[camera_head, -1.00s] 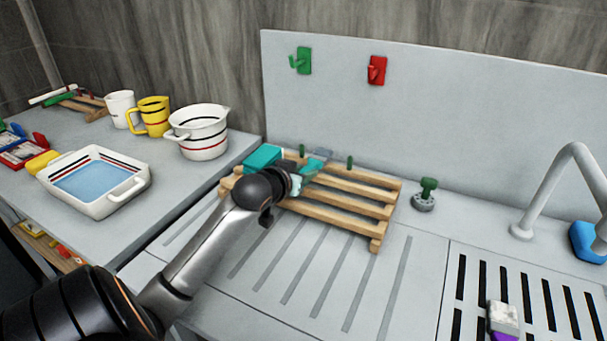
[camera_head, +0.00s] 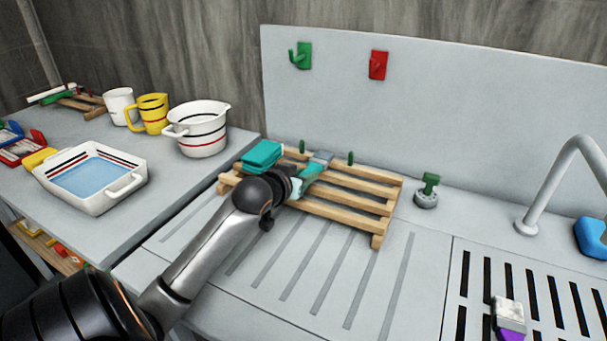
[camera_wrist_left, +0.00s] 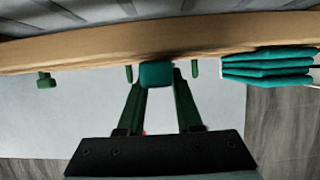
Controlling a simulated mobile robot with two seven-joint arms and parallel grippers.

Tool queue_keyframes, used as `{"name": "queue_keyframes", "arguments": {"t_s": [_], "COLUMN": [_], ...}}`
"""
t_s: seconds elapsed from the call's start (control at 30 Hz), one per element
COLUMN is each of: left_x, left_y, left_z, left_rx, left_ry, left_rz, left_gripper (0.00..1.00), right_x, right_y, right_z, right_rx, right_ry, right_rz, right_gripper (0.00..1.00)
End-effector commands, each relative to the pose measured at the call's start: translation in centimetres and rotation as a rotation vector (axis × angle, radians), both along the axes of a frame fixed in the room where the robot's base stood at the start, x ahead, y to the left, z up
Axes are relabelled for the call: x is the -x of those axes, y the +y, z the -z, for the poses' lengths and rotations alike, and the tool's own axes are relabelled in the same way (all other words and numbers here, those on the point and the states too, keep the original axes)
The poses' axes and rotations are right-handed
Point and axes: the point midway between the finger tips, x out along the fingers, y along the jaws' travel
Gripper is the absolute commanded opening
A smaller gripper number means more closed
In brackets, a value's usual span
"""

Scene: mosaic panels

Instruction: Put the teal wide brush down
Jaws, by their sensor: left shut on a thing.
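The teal wide brush (camera_head: 314,171) is at the slatted wooden rack (camera_head: 345,207), with its grey end toward the back panel. My left gripper (camera_head: 297,184) is shut on its handle. In the left wrist view the teal handle end (camera_wrist_left: 156,74) sits between the two fingers of my left gripper (camera_wrist_left: 158,88), close to the rack's wooden edge (camera_wrist_left: 90,48). I cannot tell whether the brush touches the slats. My left wrist hides part of the rack. My right gripper is not in view.
A layered teal block (camera_head: 262,154) lies on the rack's left end, left of the brush. Green pegs (camera_head: 350,158) stand at the rack's back. A green-handled plug (camera_head: 428,190) and a tap (camera_head: 545,185) are to the right. The grooved drainboard (camera_head: 330,275) in front is clear.

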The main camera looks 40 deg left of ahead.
Motion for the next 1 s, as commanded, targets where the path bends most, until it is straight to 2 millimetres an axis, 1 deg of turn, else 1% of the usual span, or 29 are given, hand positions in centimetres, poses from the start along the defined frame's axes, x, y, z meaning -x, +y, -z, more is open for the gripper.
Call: {"name": "queue_keyframes", "arguments": {"t_s": [0.23, 0.27, 0.5, 0.57, 0.87, 1.0], "left_x": [0.0, 0.0, 0.0, 0.0, 0.0, 1.1], "left_y": [0.0, 0.0, 0.0, 0.0, 0.0, -0.3], "left_z": [0.6, 0.5, 0.5, 0.5, 0.5, 0.0], "left_rx": [0.000, 0.000, 0.000, 0.000, 0.000, 0.000], "left_ry": [-0.001, -0.001, -0.001, -0.001, 0.000, 0.001], "left_rz": [0.000, 0.000, 0.000, 0.000, 0.000, 0.000], "left_gripper": [0.00, 0.36, 0.63, 0.69, 0.69, 0.69], "right_x": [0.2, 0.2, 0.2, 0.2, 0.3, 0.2], "right_y": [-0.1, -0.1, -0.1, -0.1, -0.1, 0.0], "right_z": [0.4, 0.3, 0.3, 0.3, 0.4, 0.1], "right_rx": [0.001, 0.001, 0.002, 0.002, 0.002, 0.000], "right_ry": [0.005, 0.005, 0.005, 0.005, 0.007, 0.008], "right_rz": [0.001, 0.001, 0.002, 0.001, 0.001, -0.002], "right_gripper": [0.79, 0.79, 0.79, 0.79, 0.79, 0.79]}}
